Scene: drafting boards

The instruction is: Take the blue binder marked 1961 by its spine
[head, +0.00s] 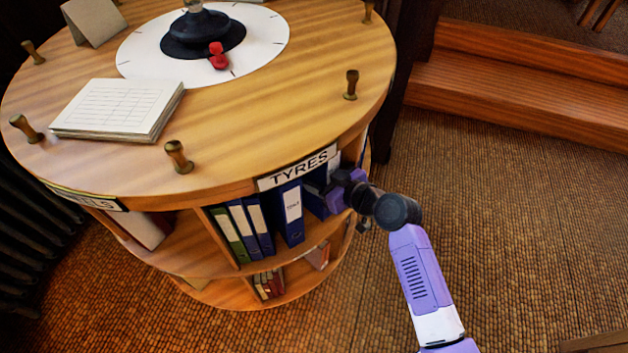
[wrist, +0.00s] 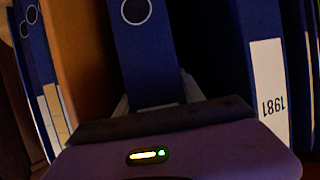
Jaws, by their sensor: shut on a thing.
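My gripper (head: 338,188) is at the TYRES bay of the round wooden stand in the head view. In the wrist view its pale fingers (wrist: 157,103) are shut on either side of a blue binder (wrist: 145,60), which has a round ring at one end of its spine. My gripper hides the rest of that spine, so its marking cannot be read. Beside it on the right in the wrist view is another blue binder (wrist: 262,70) with a white label, upside down, that seems to read 1981. In the head view a labelled blue binder (head: 291,212) stands left of my gripper.
More blue binders and a green one (head: 228,235) stand left in the bay. A wooden divider (wrist: 78,50) is close beside the held binder in the wrist view. The round top (head: 300,110) overhangs the bay, with brass pegs along its edge. Carpeted floor (head: 500,220) is clear at the right.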

